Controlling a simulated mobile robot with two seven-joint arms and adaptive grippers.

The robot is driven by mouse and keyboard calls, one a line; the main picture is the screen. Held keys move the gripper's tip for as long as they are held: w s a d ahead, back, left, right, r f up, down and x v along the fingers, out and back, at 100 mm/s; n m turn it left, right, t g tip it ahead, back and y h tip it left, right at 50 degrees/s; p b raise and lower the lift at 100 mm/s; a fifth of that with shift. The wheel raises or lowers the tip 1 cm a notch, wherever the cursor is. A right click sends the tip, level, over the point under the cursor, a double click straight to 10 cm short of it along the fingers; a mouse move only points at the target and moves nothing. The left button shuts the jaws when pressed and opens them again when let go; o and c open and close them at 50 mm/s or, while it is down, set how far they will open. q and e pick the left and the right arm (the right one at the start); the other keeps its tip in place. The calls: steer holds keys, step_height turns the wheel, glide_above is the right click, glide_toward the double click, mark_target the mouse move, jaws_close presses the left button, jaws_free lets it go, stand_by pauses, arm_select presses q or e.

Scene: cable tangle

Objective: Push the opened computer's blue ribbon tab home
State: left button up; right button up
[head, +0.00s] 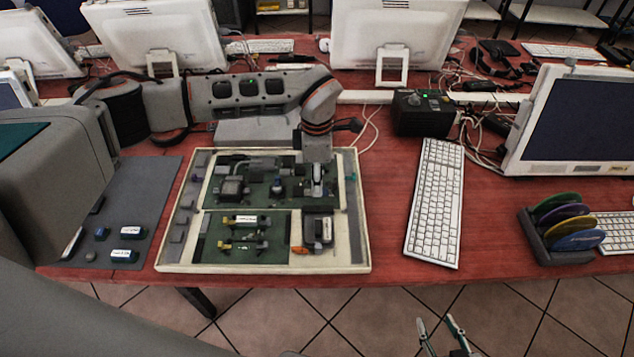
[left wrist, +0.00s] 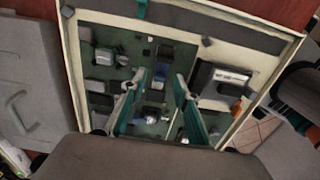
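The opened computer (head: 362,255) is a shallow cream case lying flat on the red table, with dark green boards and grey parts inside. A small blue piece (head: 277,184), perhaps the ribbon tab, sits on the upper board. In the left wrist view a blue part (left wrist: 158,79) shows between the fingers, beyond their tips; I cannot tell whether it is the tab. My left gripper (head: 317,184) is over the upper right of the case, pointing down. Its teal fingers (left wrist: 157,80) are apart with nothing between them. My right gripper (head: 439,327) is open and empty, low in front of the table.
A dark mat (head: 140,190) with several small labelled parts lies left of the case. A white keyboard (head: 435,200), a black box with a green light (head: 423,112) and a disc rack (head: 560,250) stand to the right. Monitors and cables fill the back.

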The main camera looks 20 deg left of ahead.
arm_select(q)
step_height(320, 180, up, 10)
steer(key=shift+r, duration=0.2)
steer(key=shift+s, duration=0.1)
stand_by(0.5)
